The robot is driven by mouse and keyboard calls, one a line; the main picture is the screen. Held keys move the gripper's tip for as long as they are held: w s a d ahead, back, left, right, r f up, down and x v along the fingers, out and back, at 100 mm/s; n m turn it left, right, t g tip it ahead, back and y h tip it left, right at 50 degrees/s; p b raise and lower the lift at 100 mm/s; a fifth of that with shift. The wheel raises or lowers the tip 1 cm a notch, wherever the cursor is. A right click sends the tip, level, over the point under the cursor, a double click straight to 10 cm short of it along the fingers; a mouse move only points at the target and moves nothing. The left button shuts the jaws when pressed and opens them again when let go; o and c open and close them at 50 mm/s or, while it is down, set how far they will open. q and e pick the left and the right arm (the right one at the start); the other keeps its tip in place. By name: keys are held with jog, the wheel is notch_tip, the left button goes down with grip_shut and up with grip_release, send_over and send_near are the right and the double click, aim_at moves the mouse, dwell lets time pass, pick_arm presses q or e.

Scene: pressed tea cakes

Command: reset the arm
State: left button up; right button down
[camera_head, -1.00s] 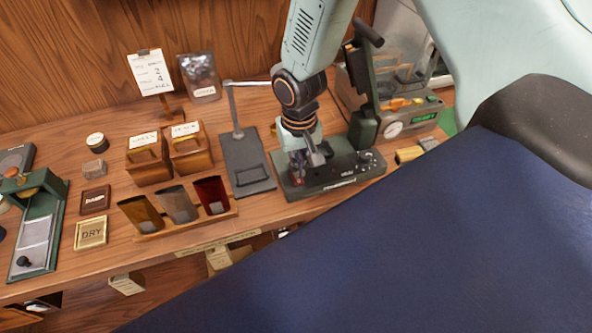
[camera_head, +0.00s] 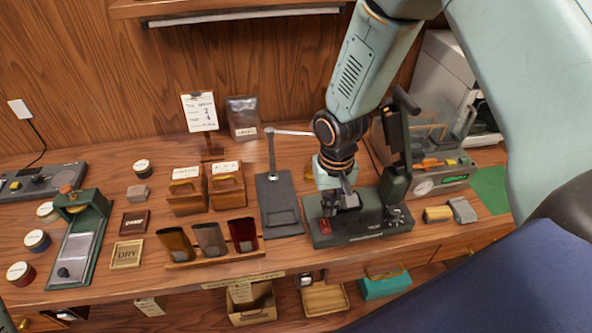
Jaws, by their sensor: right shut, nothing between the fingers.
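My right arm comes down from the upper right, and its gripper (camera_head: 346,202) is low over the dark green press machine (camera_head: 358,232). The gripper is shut with nothing in it. Whether the fingertips touch the machine I cannot tell. A red part (camera_head: 325,227) shows on the machine just left of the gripper, and the machine's upright lever stands to its right. My left gripper is not in view.
Left of the machine stands a dark stand (camera_head: 278,205) with a thin arm. Further left are a pouch rack (camera_head: 215,257), two wooden boxes (camera_head: 186,190) and a green-framed device (camera_head: 80,240). A sealer (camera_head: 440,172) stands at the back right. A sign (camera_head: 200,112) stands behind.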

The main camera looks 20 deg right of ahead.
jog(key=shift+s+a+f, duration=0.1)
jog(key=shift+f, duration=0.15)
jog(key=s+a+f+n, duration=0.15)
jog(key=s+f, duration=0.35)
jog(key=s, duration=0.7)
jog(key=s+a+f+n, duration=0.15)
jog(key=s+f, duration=0.35)
jog(key=s, duration=0.7)
notch_tip(320, 180, down, 23)
jog(key=b, duration=2.3)
jog(key=shift+s+a+m+b, duration=0.35)
jog(key=shift+a+m+b, duration=0.05)
